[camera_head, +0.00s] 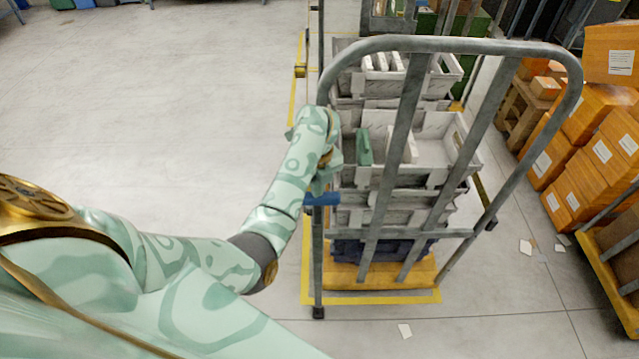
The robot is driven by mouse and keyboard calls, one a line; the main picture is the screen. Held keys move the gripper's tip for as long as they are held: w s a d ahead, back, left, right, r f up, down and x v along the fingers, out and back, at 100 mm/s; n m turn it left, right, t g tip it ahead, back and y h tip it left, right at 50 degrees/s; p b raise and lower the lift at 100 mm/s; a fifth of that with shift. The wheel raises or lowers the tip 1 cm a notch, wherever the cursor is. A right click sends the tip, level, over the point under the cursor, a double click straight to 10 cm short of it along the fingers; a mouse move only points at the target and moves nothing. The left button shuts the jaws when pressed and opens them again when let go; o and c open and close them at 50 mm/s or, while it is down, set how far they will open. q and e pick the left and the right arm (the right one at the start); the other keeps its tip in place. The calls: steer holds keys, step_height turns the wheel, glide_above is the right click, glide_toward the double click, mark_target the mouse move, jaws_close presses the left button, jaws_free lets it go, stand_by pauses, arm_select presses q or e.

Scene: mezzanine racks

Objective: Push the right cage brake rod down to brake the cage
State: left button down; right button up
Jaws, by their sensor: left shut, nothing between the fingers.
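A grey tube-frame roll cage (440,44) stands in the middle right, loaded with stacked grey crates (440,152). A thin upright rod (317,260) runs down its near left corner, with a blue grip (322,199) across its upper part and a dark foot near the floor. My left arm comes in from the left. My left gripper (324,180) is shut and empty, just above the blue grip. The hand partly hides the rod top, and I cannot tell whether the fingers touch the grip. My right gripper is out of view.
A yellow floor line (380,297) runs around the cage base. Orange boxes (590,150) are stacked at the right, beside a yellow-edged cart (600,280). Paper scraps (405,331) lie on the floor. The floor at the upper left is clear.

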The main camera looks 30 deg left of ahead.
arm_select(q)
steer(key=shift+f, duration=0.35)
step_height(320, 180, up, 8)
steer(key=p, duration=0.6)
steer(key=shift+f+p, duration=0.25)
steer(key=shift+p, duration=0.1)
steer(key=shift+f, duration=0.1)
